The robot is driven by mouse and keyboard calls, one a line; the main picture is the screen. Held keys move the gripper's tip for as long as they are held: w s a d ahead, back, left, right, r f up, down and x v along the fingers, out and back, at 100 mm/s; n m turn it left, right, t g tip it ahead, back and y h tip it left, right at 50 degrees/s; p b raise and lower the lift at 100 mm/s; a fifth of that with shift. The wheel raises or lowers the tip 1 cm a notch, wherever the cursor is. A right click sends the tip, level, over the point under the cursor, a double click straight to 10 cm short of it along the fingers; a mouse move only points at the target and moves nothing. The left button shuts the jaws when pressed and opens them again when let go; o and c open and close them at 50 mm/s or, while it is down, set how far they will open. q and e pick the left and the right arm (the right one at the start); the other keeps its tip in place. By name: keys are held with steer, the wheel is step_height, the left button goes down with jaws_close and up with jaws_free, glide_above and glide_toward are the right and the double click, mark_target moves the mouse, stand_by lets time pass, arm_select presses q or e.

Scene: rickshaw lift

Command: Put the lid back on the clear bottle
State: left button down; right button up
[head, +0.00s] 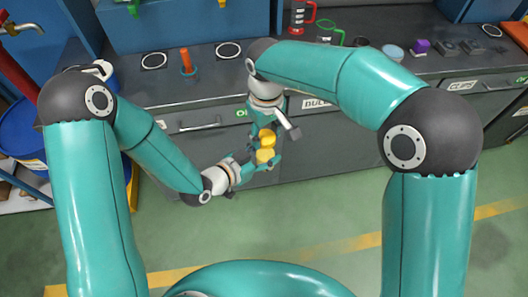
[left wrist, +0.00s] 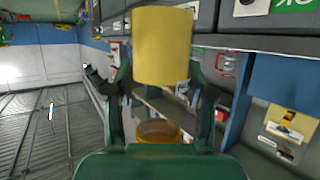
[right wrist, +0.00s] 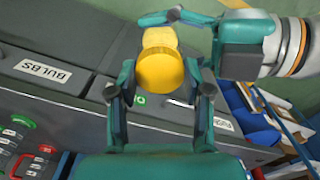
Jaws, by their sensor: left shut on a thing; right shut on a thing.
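In the head view, two yellow pieces are close together in front of the bench drawers. My right gripper (head: 264,128) is shut on the upper yellow piece (head: 267,137). My left gripper (head: 264,163) is shut on the lower yellow piece (head: 265,155). In the left wrist view, a plain yellow cylinder (left wrist: 162,45) lies between the fingertips, and an amber disc with a yellow rim (left wrist: 157,132) shows lower down. In the right wrist view, a round yellow end (right wrist: 160,70) hides part of another yellow piece (right wrist: 160,38) beside my left gripper. I cannot tell lid from bottle, or whether they touch.
Behind the grippers is a grey bench (head: 110,95) with labelled drawers and marked circles. An orange-handled tool (head: 187,62), a red-handled holder (head: 300,15), a purple block (head: 421,46) and a pale tub (head: 393,52) stand on it. The green floor (head: 330,215) in front is clear.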

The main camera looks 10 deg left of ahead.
steer(key=m, duration=0.9)
steer(key=o, duration=1.4)
steer(key=shift+c, duration=0.2)
steer(key=shift+r, duration=0.1)
step_height(320, 180, up, 12)
steer(key=shift+f, duration=0.2)
